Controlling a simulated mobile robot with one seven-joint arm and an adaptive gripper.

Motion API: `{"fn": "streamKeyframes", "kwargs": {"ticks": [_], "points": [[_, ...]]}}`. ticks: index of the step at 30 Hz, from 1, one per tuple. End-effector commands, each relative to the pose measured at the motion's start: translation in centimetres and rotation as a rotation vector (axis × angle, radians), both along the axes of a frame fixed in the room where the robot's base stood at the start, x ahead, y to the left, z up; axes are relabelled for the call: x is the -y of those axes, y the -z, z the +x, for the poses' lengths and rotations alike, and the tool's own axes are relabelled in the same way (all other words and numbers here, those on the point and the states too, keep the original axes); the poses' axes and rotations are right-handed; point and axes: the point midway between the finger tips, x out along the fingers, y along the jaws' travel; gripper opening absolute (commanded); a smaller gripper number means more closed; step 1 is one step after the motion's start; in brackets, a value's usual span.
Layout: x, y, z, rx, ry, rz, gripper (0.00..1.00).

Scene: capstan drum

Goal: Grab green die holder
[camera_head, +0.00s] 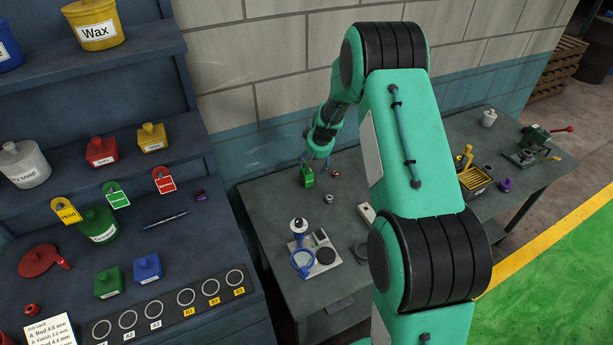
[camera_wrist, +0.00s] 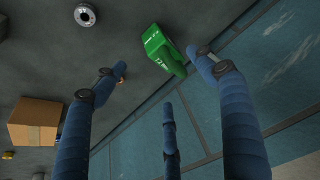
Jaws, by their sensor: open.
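The green die holder (camera_head: 307,178) sits near the back of the grey workbench, close to the wall. In the wrist view the green die holder (camera_wrist: 161,50) is a boxy green piece with small white marks and a narrower end. My gripper (camera_head: 317,160) hangs just above and around its spot in the head view. In the wrist view my gripper (camera_wrist: 159,62) has its blue fingers spread, with the holder showing between and beyond the tips. Nothing is gripped. The fingers look apart from the holder, though exact contact at the right fingertip is hard to tell.
A grey metal ring (camera_wrist: 85,14) lies on the bench near the holder. A cardboard box (camera_wrist: 36,121) is at the left of the wrist view. The tiled wall (camera_wrist: 285,60) is close behind. A scale-like device with a blue ring (camera_head: 314,255) stands at the bench front.

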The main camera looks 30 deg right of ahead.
Motion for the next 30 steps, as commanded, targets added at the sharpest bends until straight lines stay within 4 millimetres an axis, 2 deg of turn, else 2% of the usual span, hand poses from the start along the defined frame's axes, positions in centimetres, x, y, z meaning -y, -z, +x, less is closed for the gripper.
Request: {"fn": "streamKeyframes", "kwargs": {"ticks": [9,15,30], "points": [[0.1,4.0,1.6,-0.001,-0.001,0.000,0.72],[0.2,5.6,2.4,0.000,-0.001,0.000,0.72],[0.2,6.1,2.6,0.000,-0.001,0.000,0.72]]}}
